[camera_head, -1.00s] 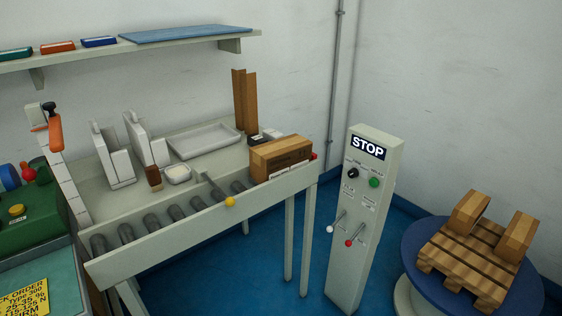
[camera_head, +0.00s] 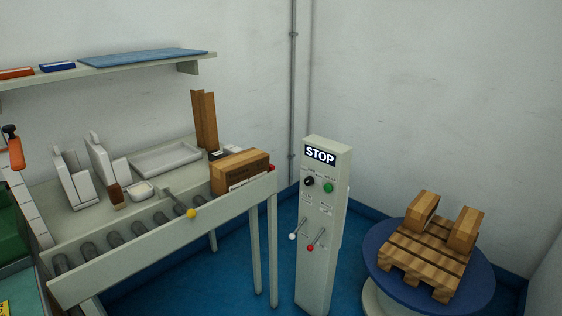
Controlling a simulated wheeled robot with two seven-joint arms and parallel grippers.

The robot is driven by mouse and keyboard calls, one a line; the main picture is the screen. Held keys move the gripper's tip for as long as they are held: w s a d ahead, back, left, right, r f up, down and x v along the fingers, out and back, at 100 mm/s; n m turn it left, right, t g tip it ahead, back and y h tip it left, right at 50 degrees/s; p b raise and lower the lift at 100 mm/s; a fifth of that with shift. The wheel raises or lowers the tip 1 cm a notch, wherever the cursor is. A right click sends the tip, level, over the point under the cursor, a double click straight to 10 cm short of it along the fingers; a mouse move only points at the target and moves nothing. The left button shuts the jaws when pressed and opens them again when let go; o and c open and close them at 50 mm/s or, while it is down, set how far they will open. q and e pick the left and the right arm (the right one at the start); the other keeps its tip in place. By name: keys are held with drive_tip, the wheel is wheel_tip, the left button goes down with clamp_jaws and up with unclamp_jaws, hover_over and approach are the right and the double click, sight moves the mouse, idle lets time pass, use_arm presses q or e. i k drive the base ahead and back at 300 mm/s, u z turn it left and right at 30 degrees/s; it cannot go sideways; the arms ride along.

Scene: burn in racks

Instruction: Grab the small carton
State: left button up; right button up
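A brown carton (camera_head: 240,172) sits at the right end of the roller conveyor (camera_head: 165,240), with a white label low on its front side. Two smaller cartons, a left one (camera_head: 422,210) and a right one (camera_head: 466,230), stand apart on a wooden pallet (camera_head: 425,258). The pallet rests on a round blue turntable (camera_head: 478,290) at the right. I cannot tell which carton the task means. Neither of my grippers is in view.
A grey STOP pillar (camera_head: 322,225) with knobs and two levers stands between conveyor and turntable. A yellow-knobbed lever (camera_head: 192,213) sticks out over the conveyor's front rail. A shelf (camera_head: 195,68) hangs above the bench. Blue floor (camera_head: 225,268) shows beneath the conveyor's right end.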

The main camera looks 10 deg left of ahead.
sight(231, 172)
drive_tip(key=u, duration=0.05)
drive_tip(key=i, duration=0.95)
drive_tip(key=u, duration=0.55)
